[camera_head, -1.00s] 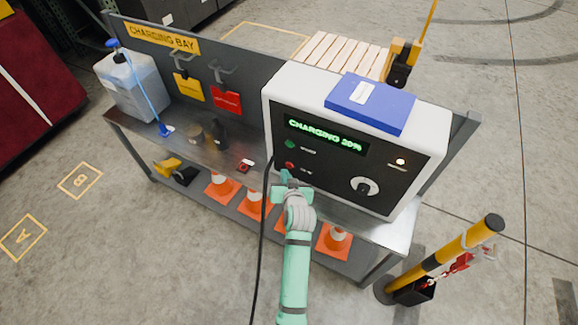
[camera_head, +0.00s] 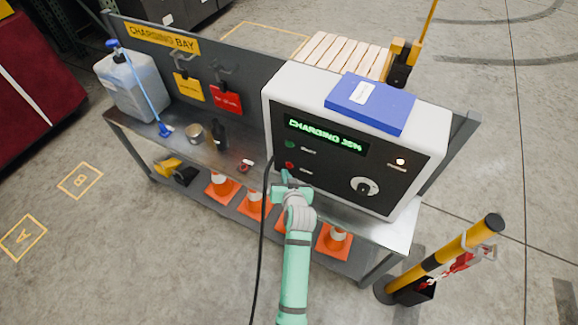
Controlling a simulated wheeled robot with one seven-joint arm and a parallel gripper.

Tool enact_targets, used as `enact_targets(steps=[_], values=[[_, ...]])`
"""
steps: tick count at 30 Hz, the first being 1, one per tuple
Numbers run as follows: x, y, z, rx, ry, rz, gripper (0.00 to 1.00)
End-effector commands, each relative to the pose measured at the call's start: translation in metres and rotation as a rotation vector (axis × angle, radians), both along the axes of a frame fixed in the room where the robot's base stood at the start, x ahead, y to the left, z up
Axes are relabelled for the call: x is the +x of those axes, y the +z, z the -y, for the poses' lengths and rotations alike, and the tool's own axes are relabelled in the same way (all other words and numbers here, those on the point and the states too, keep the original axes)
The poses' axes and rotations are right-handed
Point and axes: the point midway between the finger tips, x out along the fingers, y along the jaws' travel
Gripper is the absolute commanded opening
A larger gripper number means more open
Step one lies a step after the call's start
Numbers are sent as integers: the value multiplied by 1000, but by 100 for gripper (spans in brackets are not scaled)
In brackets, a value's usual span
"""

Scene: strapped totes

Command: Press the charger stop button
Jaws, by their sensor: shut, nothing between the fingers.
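The charger (camera_head: 420,160) is a white box with a dark front panel on the bench. Its green display (camera_head: 326,137) reads CHARGING with a percentage, about 35%. A green button (camera_head: 290,145) sits on the panel's left, with the red stop button (camera_head: 289,165) below it; the small labels are blurred. My gripper (camera_head: 285,176) is shut and empty, just below the red button in the picture. I cannot tell whether its tip touches the panel. A dial (camera_head: 365,187) and a lit lamp (camera_head: 400,162) are on the panel's right.
A black cable (camera_head: 263,230) hangs left of my arm. A blue binder (camera_head: 370,102) lies on the charger. A jug (camera_head: 130,85), a tin (camera_head: 195,133) and a dark bottle (camera_head: 220,135) stand on the bench (camera_head: 180,150). Orange cones (camera_head: 335,241) are below; a yellow-black post (camera_head: 445,258) stands right.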

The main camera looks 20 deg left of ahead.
Motion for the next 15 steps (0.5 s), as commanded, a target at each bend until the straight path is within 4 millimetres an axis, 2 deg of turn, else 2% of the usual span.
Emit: enact_targets(steps=[15], values=[[8, 0, 1, -1, 0, 0, 0]])
